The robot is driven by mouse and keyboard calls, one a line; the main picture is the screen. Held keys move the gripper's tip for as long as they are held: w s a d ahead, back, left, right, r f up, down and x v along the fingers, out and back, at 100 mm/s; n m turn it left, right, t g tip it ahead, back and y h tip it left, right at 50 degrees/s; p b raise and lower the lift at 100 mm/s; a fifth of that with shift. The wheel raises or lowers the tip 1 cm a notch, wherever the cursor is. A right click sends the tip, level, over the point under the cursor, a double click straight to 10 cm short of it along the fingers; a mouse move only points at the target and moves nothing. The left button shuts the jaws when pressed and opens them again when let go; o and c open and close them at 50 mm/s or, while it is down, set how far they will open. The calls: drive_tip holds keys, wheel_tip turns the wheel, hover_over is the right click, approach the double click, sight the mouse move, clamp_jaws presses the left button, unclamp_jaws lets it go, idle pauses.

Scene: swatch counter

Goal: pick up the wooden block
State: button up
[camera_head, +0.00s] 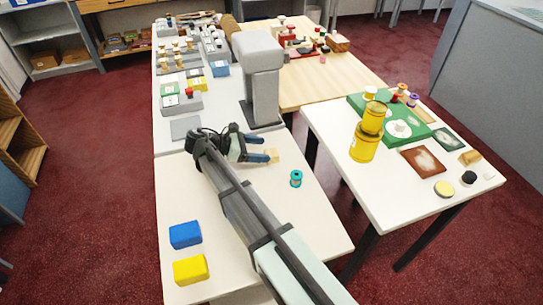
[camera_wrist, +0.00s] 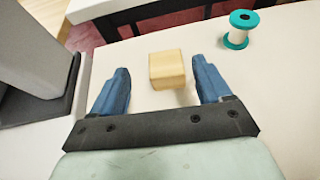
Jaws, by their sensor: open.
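The wooden block (camera_wrist: 167,68) is a small pale tan cube on the white table. In the wrist view it lies between the fingertips of my gripper (camera_wrist: 161,80), nearer the right finger and a little ahead, with a gap on each side. In the head view the wooden block (camera_head: 272,155) shows partly at the blue fingertips of my gripper (camera_head: 270,149). My gripper is open and empty, with its two blue fingers spread apart. I cannot tell exactly how high the fingers are above the table.
A teal spool (camera_head: 296,178) stands right of the block; the spool also shows in the wrist view (camera_wrist: 240,28). A grey stand (camera_head: 260,85) rises behind my gripper. A blue box (camera_head: 185,234) and a yellow box (camera_head: 190,269) sit at the front left.

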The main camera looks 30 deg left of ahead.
sight(271, 152)
drive_tip(key=x, duration=0.4)
drive_tip(key=shift+s+d+f, duration=0.1)
drive_tip(key=shift+d+f, duration=0.25)
drive_tip(key=shift+d, duration=0.1)
drive_tip(key=shift+c, duration=0.3)
drive_tip(key=c, duration=1)
drive_tip(key=shift+r, duration=0.1)
